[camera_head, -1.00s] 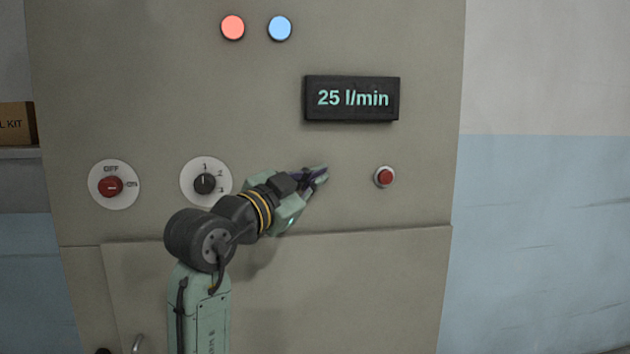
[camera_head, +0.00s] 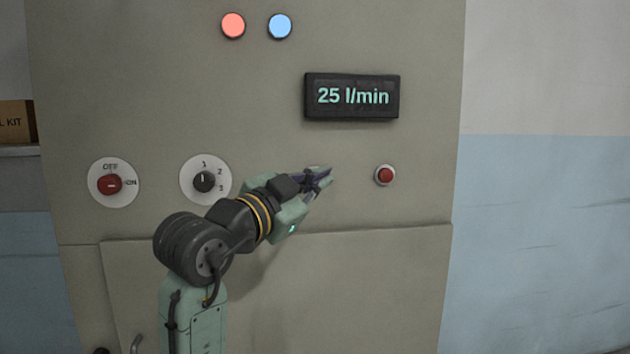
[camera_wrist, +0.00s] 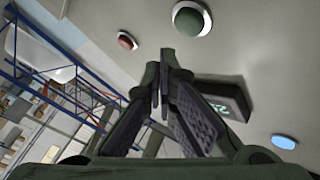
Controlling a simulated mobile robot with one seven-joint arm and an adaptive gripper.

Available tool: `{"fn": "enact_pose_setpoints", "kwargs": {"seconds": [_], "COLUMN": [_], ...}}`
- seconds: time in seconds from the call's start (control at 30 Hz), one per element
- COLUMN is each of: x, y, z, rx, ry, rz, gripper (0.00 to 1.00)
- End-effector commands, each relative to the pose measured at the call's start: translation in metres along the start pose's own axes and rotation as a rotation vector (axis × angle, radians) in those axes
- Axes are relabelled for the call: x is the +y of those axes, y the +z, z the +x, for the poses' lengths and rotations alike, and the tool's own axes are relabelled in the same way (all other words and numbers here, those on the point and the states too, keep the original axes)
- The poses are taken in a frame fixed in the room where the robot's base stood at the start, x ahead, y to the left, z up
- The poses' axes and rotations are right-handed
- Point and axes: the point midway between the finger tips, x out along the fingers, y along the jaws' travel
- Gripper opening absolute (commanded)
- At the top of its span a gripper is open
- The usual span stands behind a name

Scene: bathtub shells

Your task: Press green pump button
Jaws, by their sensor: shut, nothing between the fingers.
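The green pump button (camera_wrist: 190,20) is a dark green round button in a pale ring on the panel. It shows near the top of the wrist view, just above and to the right of my fingertips. In the head view it is hidden behind my gripper (camera_head: 325,178). My gripper is shut and empty in front of the panel. The wrist view shows its fingertips (camera_wrist: 163,62) together; a gap between them and the green button appears in the picture, but I cannot tell whether they touch.
A red button (camera_head: 385,175) is to the right of my gripper. A selector knob (camera_head: 204,182) and a red OFF/ON switch (camera_head: 110,184) are to the left. A display (camera_head: 352,96) reading 25 l/min juts out above. Red (camera_head: 233,26) and blue (camera_head: 280,26) lamps are at the top.

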Motion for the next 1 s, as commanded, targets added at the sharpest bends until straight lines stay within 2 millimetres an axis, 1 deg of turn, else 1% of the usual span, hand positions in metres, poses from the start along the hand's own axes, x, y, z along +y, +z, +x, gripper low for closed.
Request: {"fn": "enact_pose_setpoints", "kwargs": {"seconds": [0.2, 0.33, 1.0], "x": [0.011, 0.015, 0.017], "y": [-0.011, -0.015, -0.016], "z": [-0.016, -0.022, -0.023], "rx": [0.001, 0.0, 0.0], "ry": [-0.002, -0.001, -0.001], "rz": [0.002, 0.002, 0.0], "gripper": [0.0, 0.0, 0.0]}}
